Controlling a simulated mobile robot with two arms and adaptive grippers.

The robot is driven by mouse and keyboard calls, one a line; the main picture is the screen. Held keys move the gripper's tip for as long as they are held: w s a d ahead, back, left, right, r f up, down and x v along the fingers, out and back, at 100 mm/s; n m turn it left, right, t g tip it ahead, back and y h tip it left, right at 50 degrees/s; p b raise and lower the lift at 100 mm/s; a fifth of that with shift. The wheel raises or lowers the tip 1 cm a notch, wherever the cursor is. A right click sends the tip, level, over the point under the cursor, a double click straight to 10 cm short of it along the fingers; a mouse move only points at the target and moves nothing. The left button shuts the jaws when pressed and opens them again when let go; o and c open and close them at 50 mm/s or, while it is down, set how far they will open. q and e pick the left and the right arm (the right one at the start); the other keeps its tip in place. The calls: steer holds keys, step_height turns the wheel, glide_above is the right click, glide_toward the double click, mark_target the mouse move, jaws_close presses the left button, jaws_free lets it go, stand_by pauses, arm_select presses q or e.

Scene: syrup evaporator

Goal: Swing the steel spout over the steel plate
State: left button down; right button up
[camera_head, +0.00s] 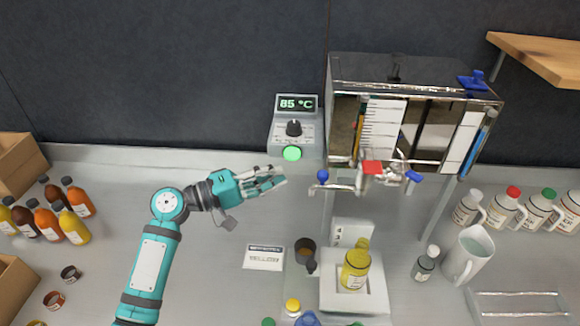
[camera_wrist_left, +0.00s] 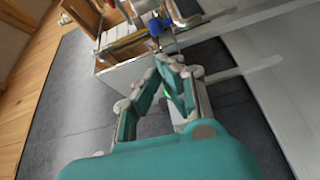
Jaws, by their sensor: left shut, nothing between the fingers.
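The evaporator's steel spout assembly (camera_head: 345,187) sits below the tank's front, with a blue-handled end at its left and a red block near its middle. My left gripper (camera_head: 282,174) is shut and empty, a short way left of the blue-handled end and apart from it. In the left wrist view the closed fingers (camera_wrist_left: 170,64) point toward a blue handle (camera_wrist_left: 156,27) on the metalwork. A pale square plate (camera_head: 372,304) lies below the spout and bears a yellow bottle (camera_head: 355,268); I cannot tell whether it is the steel plate. My right gripper is not in view.
A steel tank (camera_head: 345,75) stands on legs at the back. A control box (camera_head: 294,130) reads 85 °C. A dark cup (camera_head: 305,250) and a label card (camera_head: 263,258) lie below my gripper. A white jug (camera_head: 467,255) stands right; several bottles stand at both sides.

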mark_target(338, 187)
arm_select(q)
steer(key=p+x, duration=0.2)
steer(key=x, duration=0.6)
steer(key=shift+w+d+r, duration=0.1)
steer(key=shift+d+r, duration=0.05)
steer(key=shift+w+d, duration=0.15)
steer(key=shift+d, duration=0.15)
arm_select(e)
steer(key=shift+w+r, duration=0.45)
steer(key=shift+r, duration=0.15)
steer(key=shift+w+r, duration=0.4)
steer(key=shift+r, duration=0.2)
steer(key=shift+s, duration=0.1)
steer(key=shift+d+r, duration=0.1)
arm_select(q)
steer(key=shift+s+a+n+t+y+p, duration=0.1)
steer(key=shift+s+n+t+y+p, duration=0.25)
steer(key=shift+s+t+p, duration=0.2)
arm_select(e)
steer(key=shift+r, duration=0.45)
